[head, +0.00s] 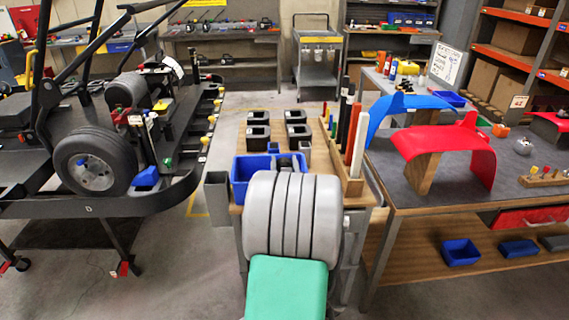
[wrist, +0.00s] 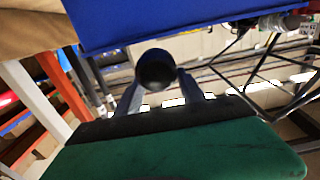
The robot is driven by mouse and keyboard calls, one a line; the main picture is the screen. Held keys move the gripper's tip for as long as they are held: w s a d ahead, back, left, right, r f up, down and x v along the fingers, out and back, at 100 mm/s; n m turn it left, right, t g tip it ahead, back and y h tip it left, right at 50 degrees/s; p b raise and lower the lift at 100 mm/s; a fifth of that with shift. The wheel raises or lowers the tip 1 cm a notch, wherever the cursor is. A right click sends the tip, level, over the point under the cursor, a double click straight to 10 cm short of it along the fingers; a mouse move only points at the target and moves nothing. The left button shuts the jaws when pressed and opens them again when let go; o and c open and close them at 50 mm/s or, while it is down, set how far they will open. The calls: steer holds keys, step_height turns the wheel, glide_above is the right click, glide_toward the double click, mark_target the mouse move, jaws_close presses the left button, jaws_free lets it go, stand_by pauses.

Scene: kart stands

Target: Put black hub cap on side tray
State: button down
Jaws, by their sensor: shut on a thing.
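In the wrist view my gripper (wrist: 157,84) is shut on a small round black piece, the black hub cap (wrist: 155,66), held between its two fingers. A blue surface (wrist: 180,22) fills the top of that view, just beyond the cap; I cannot tell if they touch. In the head view my own grey and green arm hides the gripper and cap. I cannot tell for sure which thing is the side tray. The kart stand at left has a dark side ledge (head: 180,202) with several small coloured parts along it.
The middle bench holds a blue bin (head: 240,182), several black boxes (head: 257,132) and a rack of upright coloured rods (head: 353,185). A kart wheel (head: 92,162) is at left. The right table holds red (head: 450,142) and blue (head: 408,103) curved panels. Floor shows between stand and bench.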

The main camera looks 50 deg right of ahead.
steer(key=shift+f+b, duration=0.35)
steer(key=shift+b, duration=0.1)
steer(key=shift+f+b, duration=0.3)
steer(key=shift+b, duration=0.15)
steer(key=c, duration=0.7)
jaws_free()
steer(key=shift+r, duration=0.1)
